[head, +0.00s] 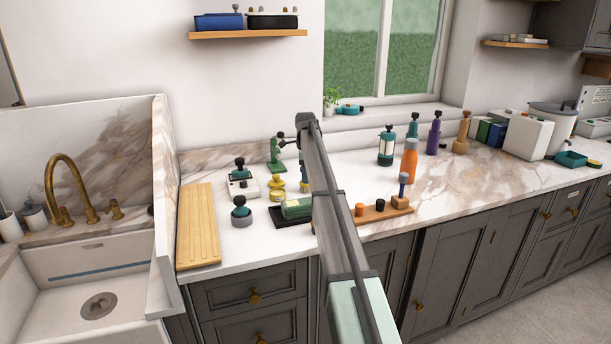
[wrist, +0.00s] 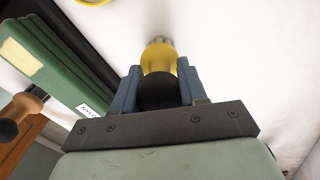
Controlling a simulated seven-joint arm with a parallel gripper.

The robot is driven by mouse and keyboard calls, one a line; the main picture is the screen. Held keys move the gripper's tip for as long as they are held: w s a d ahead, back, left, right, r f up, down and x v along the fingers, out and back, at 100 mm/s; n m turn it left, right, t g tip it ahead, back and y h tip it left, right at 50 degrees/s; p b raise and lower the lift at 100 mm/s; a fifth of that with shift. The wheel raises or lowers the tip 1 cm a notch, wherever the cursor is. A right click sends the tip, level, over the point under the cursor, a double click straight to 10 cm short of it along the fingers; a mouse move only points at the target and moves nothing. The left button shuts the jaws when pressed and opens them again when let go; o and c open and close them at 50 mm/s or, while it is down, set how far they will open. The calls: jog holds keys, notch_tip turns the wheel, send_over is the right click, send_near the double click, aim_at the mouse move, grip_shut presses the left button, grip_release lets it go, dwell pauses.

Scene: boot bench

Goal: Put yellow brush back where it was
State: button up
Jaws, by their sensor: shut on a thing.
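In the wrist view the yellow brush (wrist: 158,57) is clasped between the blue fingers of my gripper (wrist: 158,82). Its rounded black end (wrist: 160,92) faces the camera, and its pale far end points at the white marbled counter. I cannot tell whether it touches the counter. In the head view my arm link mostly hides the gripper and the brush.
A green box (head: 297,208) on a dark base lies left of the arm and also shows in the wrist view (wrist: 48,62). Yellow round pieces (head: 277,191) stand behind it. An orange bottle (head: 409,160) stands right of the arm.

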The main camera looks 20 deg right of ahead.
jog(key=shift+f, duration=0.3)
jog(key=o, duration=1.1)
jog(key=shift+c, duration=0.2)
jog(key=shift+r, duration=0.1)
notch_tip(320, 180, up, 12)
jog(key=shift+r, duration=0.1)
